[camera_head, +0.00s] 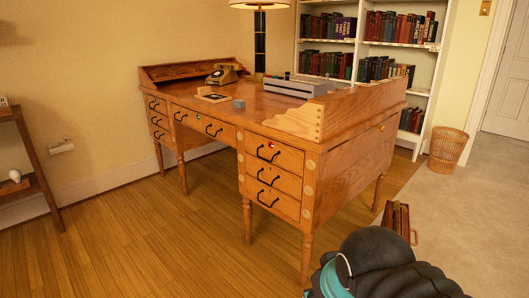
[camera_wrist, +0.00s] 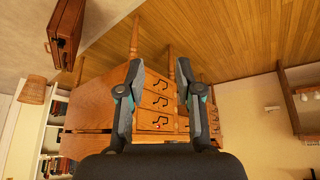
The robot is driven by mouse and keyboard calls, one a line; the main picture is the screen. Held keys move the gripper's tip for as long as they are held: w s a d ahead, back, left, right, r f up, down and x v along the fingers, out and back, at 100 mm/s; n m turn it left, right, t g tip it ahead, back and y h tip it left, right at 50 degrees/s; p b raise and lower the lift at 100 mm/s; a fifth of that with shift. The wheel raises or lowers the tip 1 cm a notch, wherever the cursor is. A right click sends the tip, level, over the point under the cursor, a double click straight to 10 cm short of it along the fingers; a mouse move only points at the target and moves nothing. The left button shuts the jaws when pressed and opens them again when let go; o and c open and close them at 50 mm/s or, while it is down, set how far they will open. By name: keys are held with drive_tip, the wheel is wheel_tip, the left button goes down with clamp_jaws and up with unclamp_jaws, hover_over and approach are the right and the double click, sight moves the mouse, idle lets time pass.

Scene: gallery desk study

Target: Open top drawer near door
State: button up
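The wooden desk (camera_head: 350,160) stands ahead with two drawer stacks. The top drawer (camera_head: 288,159) of the right stack, on the side of the door (camera_head: 510,85), looks shut; it has a black bow handle (camera_head: 268,154) and a small red spot above it. In the wrist view the scene is upside down, and this stack's drawers (camera_wrist: 160,101) show between the fingers, some way off. My gripper (camera_wrist: 159,64) is open and empty, touching nothing. In the head view only my dark arm shows at the bottom right; the fingers are not visible there.
A brown case (camera_head: 397,219) stands on the floor right of the desk; it also shows in the wrist view (camera_wrist: 66,30). A wicker basket (camera_head: 447,149) and a white bookshelf (camera_head: 345,50) are behind. A small shelf (camera_head: 35,165) is at left. Wooden floor (camera_head: 150,240) before the desk is clear.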

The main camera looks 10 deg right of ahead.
drive_tip(key=w+d+r+n+h+b, duration=0.1)
drive_tip(key=w+d+h+b, duration=0.1)
drive_tip(key=w, duration=0.6)
drive_tip(key=w+d+r+n+h+b, duration=0.1)
drive_tip(key=w+d+h, duration=0.15)
drive_tip(key=w, duration=0.45)
drive_tip(key=n+t+h+b, duration=0.4)
drive_tip(key=n+t+b, duration=0.3)
drive_tip(key=n+t, duration=0.15)
approach(264, 159)
drive_tip(key=shift+n+y, duration=0.25)
drive_tip(key=p+x, duration=0.1)
drive_tip(key=x, duration=0.9)
drive_tip(key=shift+w+d+p, duration=0.2)
drive_tip(key=shift+w+p, duration=0.05)
drive_tip(key=shift+p, duration=0.1)
clamp_jaws()
